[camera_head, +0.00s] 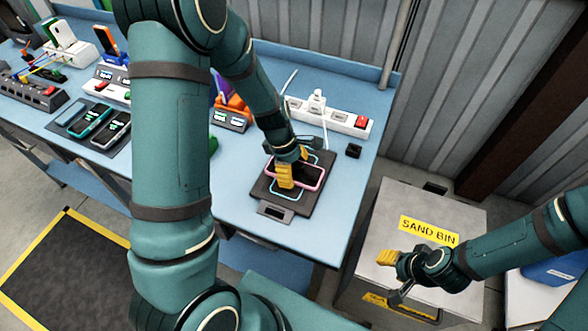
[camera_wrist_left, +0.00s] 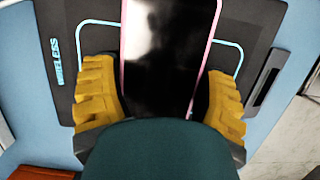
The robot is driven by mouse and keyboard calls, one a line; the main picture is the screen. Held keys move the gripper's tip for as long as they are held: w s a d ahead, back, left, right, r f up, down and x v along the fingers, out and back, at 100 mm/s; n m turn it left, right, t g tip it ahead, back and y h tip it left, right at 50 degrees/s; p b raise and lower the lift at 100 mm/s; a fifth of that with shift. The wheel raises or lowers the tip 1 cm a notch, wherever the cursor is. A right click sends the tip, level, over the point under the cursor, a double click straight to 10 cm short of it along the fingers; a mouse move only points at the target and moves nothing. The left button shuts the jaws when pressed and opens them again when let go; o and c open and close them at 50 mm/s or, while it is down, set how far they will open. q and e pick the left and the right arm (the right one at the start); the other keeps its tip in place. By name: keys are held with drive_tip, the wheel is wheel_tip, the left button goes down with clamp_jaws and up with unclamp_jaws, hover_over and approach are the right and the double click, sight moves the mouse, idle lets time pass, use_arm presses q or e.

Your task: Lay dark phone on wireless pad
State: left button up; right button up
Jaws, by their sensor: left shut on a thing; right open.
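The dark phone (camera_head: 310,174) has a pink edge and a black, glossy face. My left gripper (camera_head: 292,166) is shut on it, with yellow fingers at its two long sides. In the left wrist view the phone (camera_wrist_left: 167,50) fills the middle between the yellow fingers (camera_wrist_left: 160,100). The dark wireless pad (camera_head: 288,200) is below the phone, with light blue outlines and the word WIRELESS on it in the wrist view (camera_wrist_left: 85,65). I cannot tell whether the phone touches the pad. My right gripper (camera_head: 392,272) is open and empty over the sand bin.
A white power strip (camera_head: 335,117) with a plug and cable lies behind the pad, and a small black block (camera_head: 353,151) is to its right. The grey sand bin (camera_head: 390,215) stands right of the blue bench (camera_head: 245,215).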

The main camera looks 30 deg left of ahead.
use_arm(q)
drive_tip(key=o, duration=1.2)
drive_tip(key=shift+s+f, duration=0.1)
drive_tip(key=shift+f, duration=0.1)
drive_tip(key=shift+c, duration=0.2)
drive_tip(key=shift+o, duration=0.2)
drive_tip(key=shift+f, duration=0.1)
drive_tip(key=v, duration=1.2)
